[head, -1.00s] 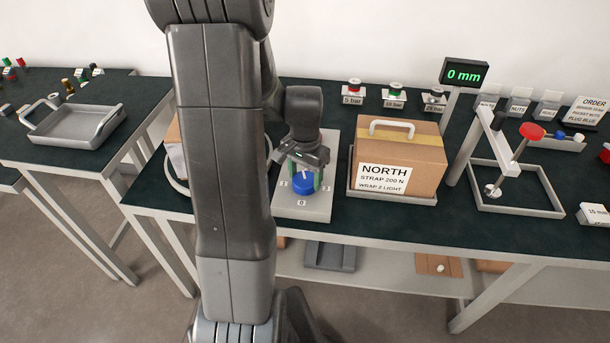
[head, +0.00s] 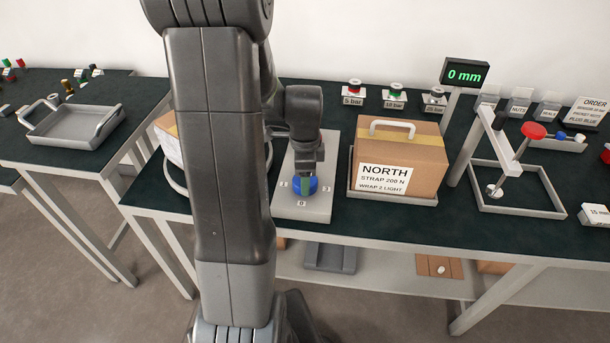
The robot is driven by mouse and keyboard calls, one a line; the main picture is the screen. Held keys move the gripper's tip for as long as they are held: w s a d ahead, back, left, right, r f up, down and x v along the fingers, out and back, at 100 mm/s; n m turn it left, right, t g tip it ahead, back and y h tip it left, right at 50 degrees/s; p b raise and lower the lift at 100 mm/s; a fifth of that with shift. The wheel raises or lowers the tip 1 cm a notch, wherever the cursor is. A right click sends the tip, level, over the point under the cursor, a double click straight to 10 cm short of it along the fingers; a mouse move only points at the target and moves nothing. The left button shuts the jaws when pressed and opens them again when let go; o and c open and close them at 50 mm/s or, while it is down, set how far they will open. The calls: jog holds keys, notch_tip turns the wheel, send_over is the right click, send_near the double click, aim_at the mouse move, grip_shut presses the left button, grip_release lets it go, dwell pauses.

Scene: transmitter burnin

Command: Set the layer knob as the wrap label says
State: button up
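The layer knob (head: 312,187) is blue and stands on a pale grey plate (head: 318,212) with printed digits around it. The knob's pointer is hidden. The wrap label (head: 384,179) on the cardboard box (head: 425,165) reads NORTH, STRAP 200 N, WRAP 2 LIGHT.
The box with its white handle sits in a tray just right of the plate. Weights marked in bar (head: 393,97) stand behind it. A display (head: 464,73) reads 0 mm. Another box (head: 168,140) is partly hidden behind my arm. A grey tray (head: 78,127) lies on the left table.

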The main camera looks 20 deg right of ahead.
jog(key=m, duration=0.5)
jog(key=shift+m, duration=0.3)
jog(key=m, duration=0.5)
dwell(0.4)
jog(key=o, duration=1)
notch_tip(320, 180, up, 14)
jog(key=shift+f, duration=0.1)
